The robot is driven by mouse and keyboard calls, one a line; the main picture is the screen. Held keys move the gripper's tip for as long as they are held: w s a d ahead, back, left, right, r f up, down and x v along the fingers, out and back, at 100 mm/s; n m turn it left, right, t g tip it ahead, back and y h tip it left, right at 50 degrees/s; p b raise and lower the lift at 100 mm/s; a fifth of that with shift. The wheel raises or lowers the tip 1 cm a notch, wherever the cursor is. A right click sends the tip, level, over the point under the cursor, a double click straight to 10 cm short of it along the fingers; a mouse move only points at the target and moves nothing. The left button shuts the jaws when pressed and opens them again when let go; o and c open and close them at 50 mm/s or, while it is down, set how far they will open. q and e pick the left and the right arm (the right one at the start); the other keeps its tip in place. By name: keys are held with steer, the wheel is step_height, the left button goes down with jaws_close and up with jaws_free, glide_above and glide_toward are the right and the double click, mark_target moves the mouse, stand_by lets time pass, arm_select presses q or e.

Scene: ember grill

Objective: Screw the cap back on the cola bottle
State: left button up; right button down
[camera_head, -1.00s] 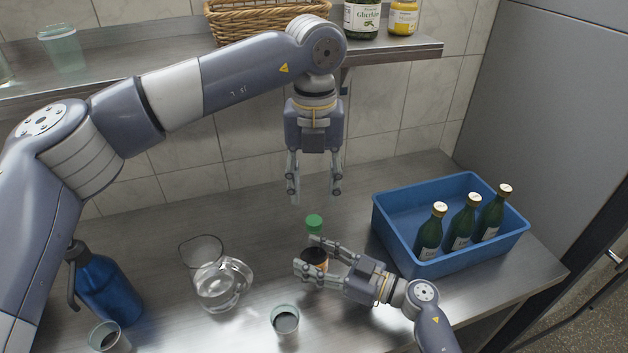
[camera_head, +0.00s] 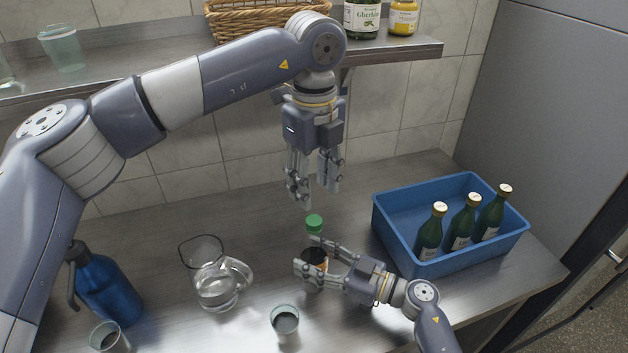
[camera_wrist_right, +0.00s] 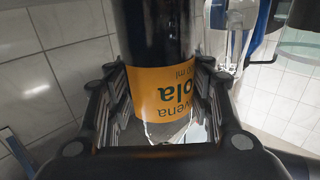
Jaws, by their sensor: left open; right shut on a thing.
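The cola bottle (camera_head: 315,257) stands upright on the steel counter, dark with an orange label and a green cap (camera_head: 314,222) at its top. Whether the cap is tight cannot be told. My right gripper (camera_head: 308,256) is shut around the bottle's body from the right. In the right wrist view the bottle (camera_wrist_right: 165,85) lies between the fingers, with the label's "cola" lettering showing; its cap is out of that view. My left gripper (camera_head: 317,195) points down above the cap, open and empty, with a gap between its fingertips and the cap.
A glass pitcher (camera_head: 215,285) stands left of the bottle, a cup (camera_head: 285,320) in front. A blue crate (camera_head: 398,222) with green bottles (camera_head: 461,225) is at right. A blue spray bottle (camera_head: 105,288) stands far left. The shelf (camera_head: 395,50) overhangs behind.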

mark_target(314, 220)
arm_select(q)
steer(key=shift+f, duration=4)
jaws_close()
steer(key=shift+m, duration=0.3)
